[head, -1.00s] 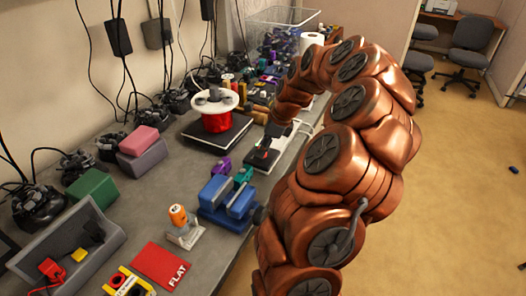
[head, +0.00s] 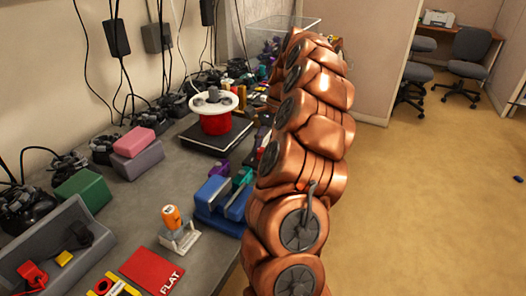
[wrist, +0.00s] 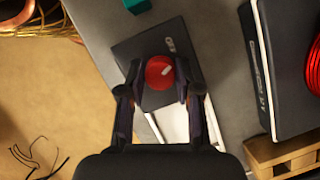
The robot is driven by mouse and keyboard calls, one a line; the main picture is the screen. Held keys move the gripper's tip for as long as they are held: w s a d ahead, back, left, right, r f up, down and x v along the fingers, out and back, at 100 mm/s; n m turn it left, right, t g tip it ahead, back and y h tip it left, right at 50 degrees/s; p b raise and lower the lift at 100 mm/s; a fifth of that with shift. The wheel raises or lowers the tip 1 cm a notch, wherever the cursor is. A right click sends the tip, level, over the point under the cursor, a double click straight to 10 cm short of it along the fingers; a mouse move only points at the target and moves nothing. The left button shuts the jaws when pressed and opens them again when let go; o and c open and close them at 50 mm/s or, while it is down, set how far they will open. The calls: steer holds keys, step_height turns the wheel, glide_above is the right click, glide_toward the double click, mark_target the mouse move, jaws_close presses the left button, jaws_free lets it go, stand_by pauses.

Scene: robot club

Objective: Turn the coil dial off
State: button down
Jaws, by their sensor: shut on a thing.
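The coil dial (wrist: 160,72) is a round red knob with a short white mark, on a dark box (wrist: 134,48) in the wrist view. The mark slants toward the upper right. Small pale lettering on the box is too blurred to read. My gripper (wrist: 157,84) has one dark finger on each side of the dial and is shut on it. In the head view, my arm hides the gripper and the dial. The coil (head: 215,123), red with a white round top, stands on a black base (head: 217,140).
A blue vise (head: 222,198) stands on the grey bench (head: 150,205) left of my arm. A wooden block (wrist: 285,157) and the black base's side lie right of the gripper in the wrist view. Open floor (head: 430,200) lies to the right.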

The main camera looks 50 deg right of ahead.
steer(key=shift+f+n+g+b, duration=0.15)
steer(key=shift+n+g, duration=0.3)
steer(key=shift+n, duration=0.6)
steer(key=shift+r+n+g+b, duration=0.15)
steer(key=shift+n+g, duration=0.3)
steer(key=shift+n, duration=0.6)
steer(key=shift+f, duration=0.1)
steer(key=c, duration=0.8)
jaws_free()
steer(key=shift+w, duration=0.1)
